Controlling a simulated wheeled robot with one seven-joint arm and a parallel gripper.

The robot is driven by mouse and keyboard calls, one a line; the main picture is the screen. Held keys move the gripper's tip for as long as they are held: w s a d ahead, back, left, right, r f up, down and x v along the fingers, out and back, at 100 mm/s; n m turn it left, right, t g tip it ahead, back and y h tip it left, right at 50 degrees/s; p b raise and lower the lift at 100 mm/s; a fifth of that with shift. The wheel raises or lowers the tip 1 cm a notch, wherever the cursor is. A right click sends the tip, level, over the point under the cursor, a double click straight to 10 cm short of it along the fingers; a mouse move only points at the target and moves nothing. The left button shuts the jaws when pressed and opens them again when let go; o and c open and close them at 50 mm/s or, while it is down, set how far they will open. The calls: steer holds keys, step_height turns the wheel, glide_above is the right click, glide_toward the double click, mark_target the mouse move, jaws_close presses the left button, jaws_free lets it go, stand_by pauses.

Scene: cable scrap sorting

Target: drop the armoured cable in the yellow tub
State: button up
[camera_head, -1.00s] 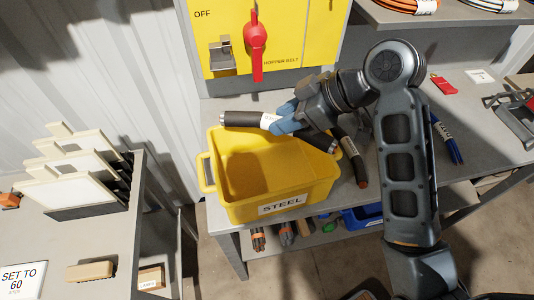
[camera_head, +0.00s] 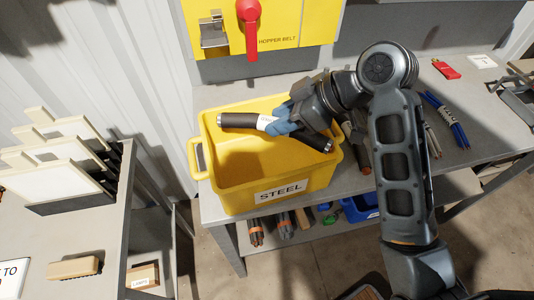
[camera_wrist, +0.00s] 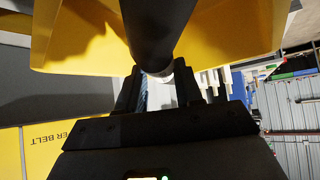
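The armoured cable (camera_head: 240,121) is a thick dark length with metal ends and a white label near its middle. My gripper (camera_head: 280,123) has blue fingers shut around it near the label. The cable lies roughly level over the opening of the yellow tub (camera_head: 283,190), which is marked STEEL and stands on the grey bench. Whether the cable touches the rim cannot be told. In the wrist view the cable (camera_wrist: 158,30) runs up from between the fingers (camera_wrist: 160,90), with the yellow tub (camera_wrist: 85,45) behind it. The visible part of the tub's floor looks empty.
A yellow panel with a red lever (camera_head: 250,30) stands behind the tub. Another cable piece (camera_head: 363,158) lies right of the tub, and blue cables (camera_head: 446,120) lie farther right. A rack of pale boards (camera_head: 60,165) stands on the left table.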

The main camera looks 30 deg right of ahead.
steer(key=o, duration=0.5)
steer(key=shift+o, duration=0.2)
steer(key=v, duration=0.8)
steer(key=shift+f, duration=0.1)
